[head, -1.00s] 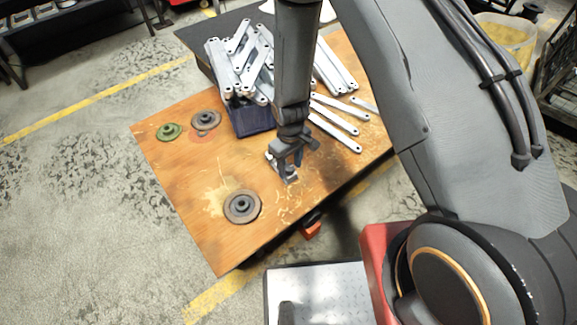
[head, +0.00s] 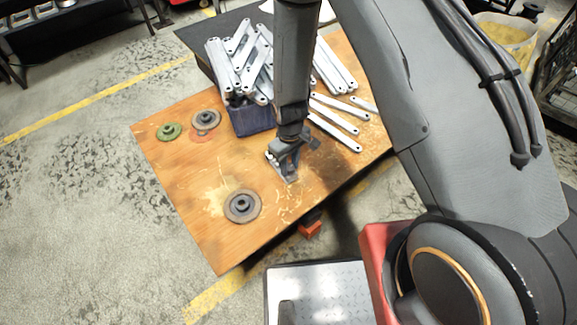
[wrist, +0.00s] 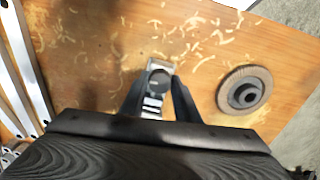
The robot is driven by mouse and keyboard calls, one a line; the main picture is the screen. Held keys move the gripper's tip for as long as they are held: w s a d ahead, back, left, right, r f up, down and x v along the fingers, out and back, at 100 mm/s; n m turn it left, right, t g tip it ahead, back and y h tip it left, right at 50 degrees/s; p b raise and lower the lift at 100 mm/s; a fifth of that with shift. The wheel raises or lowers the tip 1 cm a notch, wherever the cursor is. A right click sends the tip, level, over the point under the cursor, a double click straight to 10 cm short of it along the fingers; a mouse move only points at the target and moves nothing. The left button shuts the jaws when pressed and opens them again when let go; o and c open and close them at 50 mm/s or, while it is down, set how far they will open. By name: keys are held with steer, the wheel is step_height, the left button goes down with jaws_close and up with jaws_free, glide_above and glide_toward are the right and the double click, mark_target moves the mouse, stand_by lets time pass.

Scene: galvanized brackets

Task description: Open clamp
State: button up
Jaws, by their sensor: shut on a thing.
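The clamp (head: 290,178) is a small grey metal piece on the wooden table, left of the table's near right edge. In the wrist view the clamp (wrist: 158,68) shows a pale metal frame with a dark round part. My gripper (head: 284,160) is down at the clamp. In the wrist view my gripper (wrist: 160,92) has one finger on each side of the clamp's dark upper part and is shut on it. The fingers hide some of the clamp, and I cannot tell how far its jaws stand apart.
A grinding disc (head: 242,206) lies left of the clamp, with a green disc (head: 169,131) and a grey disc (head: 206,121) farther back. Loose brackets (head: 335,131) lie to the right.

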steer(key=n, duration=0.4)
steer(key=shift+n, duration=0.4)
steer(key=n, duration=0.3)
steer(key=shift+n, duration=0.3)
steer(key=n, duration=0.4)
steer(key=shift+n, duration=0.4)
steer(key=n, duration=0.4)
steer(key=o, duration=1)
steer(key=shift+c, duration=0.2)
